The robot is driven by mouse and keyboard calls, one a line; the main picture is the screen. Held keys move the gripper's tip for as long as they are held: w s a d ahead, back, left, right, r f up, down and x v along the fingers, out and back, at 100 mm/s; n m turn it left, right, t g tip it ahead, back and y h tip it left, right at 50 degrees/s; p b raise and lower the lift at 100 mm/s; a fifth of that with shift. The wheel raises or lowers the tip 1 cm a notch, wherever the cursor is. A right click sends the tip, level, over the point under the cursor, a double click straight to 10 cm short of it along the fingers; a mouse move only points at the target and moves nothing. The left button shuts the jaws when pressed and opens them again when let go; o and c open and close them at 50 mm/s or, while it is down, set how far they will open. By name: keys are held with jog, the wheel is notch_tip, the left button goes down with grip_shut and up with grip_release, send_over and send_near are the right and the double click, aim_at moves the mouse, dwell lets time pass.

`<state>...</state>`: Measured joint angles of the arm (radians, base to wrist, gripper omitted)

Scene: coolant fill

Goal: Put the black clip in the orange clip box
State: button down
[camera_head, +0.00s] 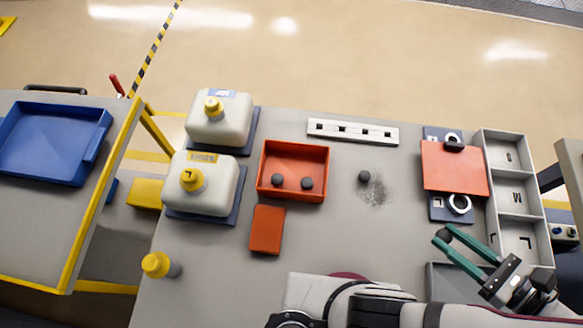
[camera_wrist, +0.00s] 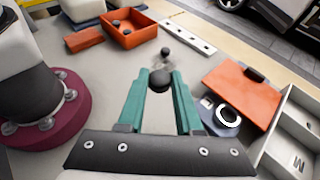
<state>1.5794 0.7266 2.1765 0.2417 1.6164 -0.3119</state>
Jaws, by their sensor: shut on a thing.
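My gripper (camera_head: 445,238) has teal fingers and is shut on a black clip, a dark rounded piece, at the right side of the table. In the wrist view the held clip (camera_wrist: 160,81) sits between the fingertips of my gripper (camera_wrist: 160,78). The open orange clip box (camera_head: 293,198) stands left of the table's middle, far from my gripper, with two dark round pieces in it. The box also shows at the top of the wrist view (camera_wrist: 130,42). Another dark round piece (camera_head: 364,176) lies on the table beside a dark speckled patch.
An orange plate (camera_head: 452,172) and a grey compartment tray (camera_head: 517,185) are at the right. The table's middle is mostly clear.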

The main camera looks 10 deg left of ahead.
jog(key=s+a+r+n+g+h, duration=0.1)
jog(key=s+a+n+g+h, duration=0.15)
jog(key=a+n+g, duration=0.65)
jog(key=s+a+n+g+h, duration=0.2)
jog(key=a+n+g+h, duration=0.15)
jog(key=n+g, duration=1)
jog(key=w+d+r+n+t+h, duration=0.1)
jog(key=w+d+n+t+h, duration=0.7)
jog(key=n+h, duration=0.9)
jog(key=w+a+f+n+t+y, duration=0.2)
jog(key=w+a+n+t+y, duration=0.1)
jog(key=w+a+n+t, duration=0.95)
jog(key=a+f+n+t+y, duration=0.1)
jog(key=a+n+t+y, duration=0.1)
jog(key=a, duration=0.3)
jog(key=a+f+n+t+y, duration=0.2)
jog(key=a+n+y, duration=0.2)
jog(key=a+n, duration=0.1)
jog(key=w+a+f+n+t+y, duration=0.1)
jog(key=a+f+n+y, duration=0.1)
jog(key=a, duration=0.5)
jog(key=shift+f+n+t+y, duration=0.1)
jog(key=shift+n+t+y, duration=0.3)
jog(key=shift+n+y, duration=0.6)
jog(key=f, duration=0.4)
jog(key=shift+s+a+f, duration=0.1)
jog(key=shift+s+a, duration=0.05)
jog(key=shift+a, duration=0.1)
jog(key=shift+f, duration=0.4)
